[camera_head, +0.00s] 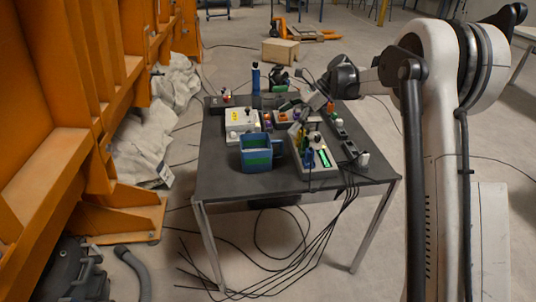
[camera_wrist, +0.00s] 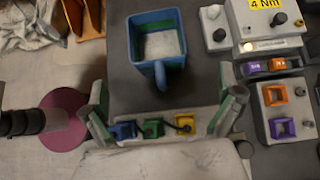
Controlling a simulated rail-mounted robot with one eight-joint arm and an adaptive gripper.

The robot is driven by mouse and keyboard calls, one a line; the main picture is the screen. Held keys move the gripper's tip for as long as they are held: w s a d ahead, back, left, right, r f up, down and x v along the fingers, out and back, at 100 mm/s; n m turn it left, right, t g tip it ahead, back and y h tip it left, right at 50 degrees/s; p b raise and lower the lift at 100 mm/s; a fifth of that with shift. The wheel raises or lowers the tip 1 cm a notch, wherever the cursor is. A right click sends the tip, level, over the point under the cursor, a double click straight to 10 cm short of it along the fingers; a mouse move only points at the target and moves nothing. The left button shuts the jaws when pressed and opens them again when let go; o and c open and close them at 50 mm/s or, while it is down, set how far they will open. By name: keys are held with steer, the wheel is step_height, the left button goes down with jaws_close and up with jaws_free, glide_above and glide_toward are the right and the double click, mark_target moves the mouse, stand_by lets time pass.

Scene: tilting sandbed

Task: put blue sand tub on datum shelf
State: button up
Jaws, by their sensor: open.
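The blue sand tub (camera_head: 256,158) stands upright near the front of the dark table, with a green band and a handle on its right. In the wrist view the tub (camera_wrist: 134,44) shows from above with pale sand inside and its handle (camera_wrist: 160,76) pointing down the picture. My gripper (camera_wrist: 164,108) is open and empty, its two fingers apart below the handle, not touching the tub. In the head view my gripper is right of the tub, hard to separate from the equipment behind it. I cannot tell which thing is the datum shelf.
A grey strip with blue, green and yellow connectors (camera_wrist: 153,129) shows between the fingers. Grey boxes with knobs (camera_head: 241,121) stand behind the tub, and a grey panel (camera_head: 318,170) to its right. A blue cylinder (camera_head: 256,77) stands further back. The table's front-left corner (camera_head: 220,180) is clear.

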mark_target(259, 143)
steer(key=x, duration=0.7)
steer(key=shift+s+a+f+b, duration=0.1)
steer(key=shift+a+f+b, duration=0.15)
steer(key=shift+a+b, duration=0.15)
steer(key=shift+s+b+x, duration=0.15)
steer(key=shift+b+x, duration=0.1)
steer(key=shift+x, duration=1.1)
steer(key=shift+s+b+x, duration=0.15)
steer(key=shift+b+x, duration=0.05)
steer(key=shift+x, duration=1.15)
steer(key=shift+a+r, duration=0.1)
steer(key=shift+r, duration=0.1)
steer(key=shift+c, duration=0.4)
steer(key=c, duration=1.3)
